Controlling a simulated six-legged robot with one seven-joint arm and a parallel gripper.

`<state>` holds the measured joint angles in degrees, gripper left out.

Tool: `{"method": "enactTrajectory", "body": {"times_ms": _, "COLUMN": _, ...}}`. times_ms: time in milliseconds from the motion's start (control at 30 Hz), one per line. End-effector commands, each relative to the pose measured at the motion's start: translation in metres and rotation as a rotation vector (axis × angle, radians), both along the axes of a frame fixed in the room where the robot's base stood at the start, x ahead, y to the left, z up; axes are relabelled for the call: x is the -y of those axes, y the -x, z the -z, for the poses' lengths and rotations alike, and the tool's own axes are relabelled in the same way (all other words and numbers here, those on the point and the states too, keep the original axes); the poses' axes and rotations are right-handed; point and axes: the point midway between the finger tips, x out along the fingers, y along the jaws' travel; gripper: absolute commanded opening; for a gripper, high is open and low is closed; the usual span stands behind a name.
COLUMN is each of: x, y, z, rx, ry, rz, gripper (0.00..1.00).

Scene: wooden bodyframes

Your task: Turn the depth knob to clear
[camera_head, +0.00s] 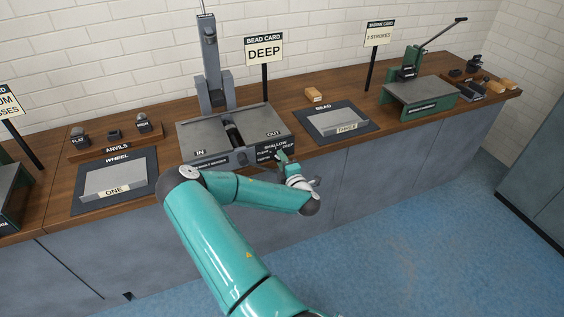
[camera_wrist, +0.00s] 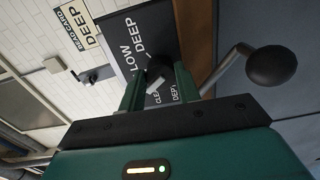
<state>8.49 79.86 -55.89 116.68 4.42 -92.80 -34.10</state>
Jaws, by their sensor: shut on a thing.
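The bead machine (camera_head: 215,135) is a grey box on the wooden bench, with IN and OUT on its top. Its front right carries a dark label plate (camera_head: 272,149). My gripper (camera_head: 285,160) is at this plate and hides most of the knob in the head view. In the wrist view the plate (camera_wrist: 145,35) reads DEEP, part of SHALLOW, and partly covered CLEAR and DEPTH. The dark depth knob (camera_wrist: 159,68) sits between the fingertips of my gripper (camera_wrist: 158,82), which is shut on it. I cannot tell which mark the knob points to.
A crank with a black ball handle (camera_wrist: 271,66) is close to the right of my gripper in the wrist view. A BEAD CARD sign (camera_head: 264,50) reads DEEP. A BEAD tray (camera_head: 340,121) is right of the machine, a WHEEL tray (camera_head: 115,180) left. The blue floor in front is clear.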

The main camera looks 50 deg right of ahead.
Motion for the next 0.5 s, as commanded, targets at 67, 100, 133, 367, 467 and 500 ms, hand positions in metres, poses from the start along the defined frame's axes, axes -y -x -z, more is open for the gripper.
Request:
{"method": "enactTrajectory", "body": {"times_ms": 67, "x": -0.0006, "y": 0.0007, "z": 0.0005, "rx": -0.038, "ry": 0.061, "rz": 0.000, "gripper": 0.10}}
{"method": "enactTrajectory", "body": {"times_ms": 100, "x": -0.0005, "y": 0.0009, "z": 0.0004, "rx": -0.058, "ry": 0.092, "rz": 0.000, "gripper": 0.10}}
{"method": "enactTrajectory", "body": {"times_ms": 133, "x": -0.0004, "y": 0.0009, "z": 0.0003, "rx": -0.071, "ry": 0.114, "rz": 0.000, "gripper": 0.10}}
{"method": "enactTrajectory", "body": {"times_ms": 367, "x": -0.0007, "y": 0.0008, "z": -0.0005, "rx": -0.157, "ry": 0.261, "rz": 0.000, "gripper": 0.10}}
{"method": "enactTrajectory", "body": {"times_ms": 467, "x": -0.0005, "y": 0.0009, "z": -0.0011, "rx": -0.184, "ry": 0.307, "rz": 0.000, "gripper": 0.10}}
{"method": "enactTrajectory", "body": {"times_ms": 500, "x": -0.0004, "y": 0.0009, "z": -0.0013, "rx": -0.193, "ry": 0.322, "rz": 0.000, "gripper": 0.10}}
